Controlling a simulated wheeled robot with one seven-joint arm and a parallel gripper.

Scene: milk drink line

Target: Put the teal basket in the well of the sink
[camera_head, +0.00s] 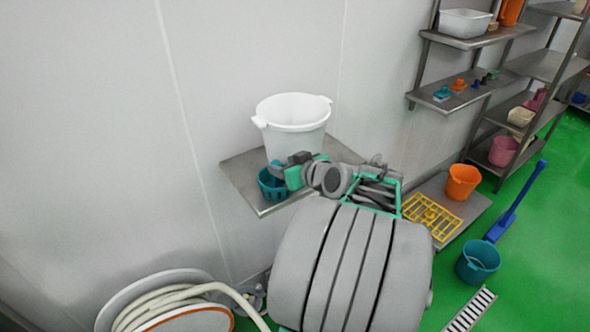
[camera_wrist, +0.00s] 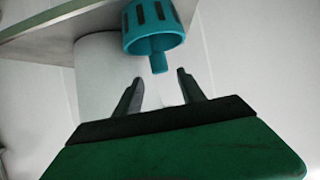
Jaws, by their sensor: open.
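The teal basket (camera_head: 270,188) is a small slotted round one at the front left of a steel wall shelf (camera_head: 243,177). My gripper (camera_head: 283,168) is right beside it in the head view and partly covers it. In the wrist view the basket (camera_wrist: 155,28) shows with a short teal stub that points toward my open fingers (camera_wrist: 158,76). The stub's end lies near the gap between the fingertips, and I see no grip on it. I cannot make out a sink or its well in either view.
A white bucket (camera_head: 292,112) stands on the shelf behind the basket, close to my gripper. To the right are an orange bucket (camera_head: 463,181), a yellow rack (camera_head: 432,215) and a teal bucket (camera_head: 478,262). A hose reel (camera_head: 170,300) is at lower left.

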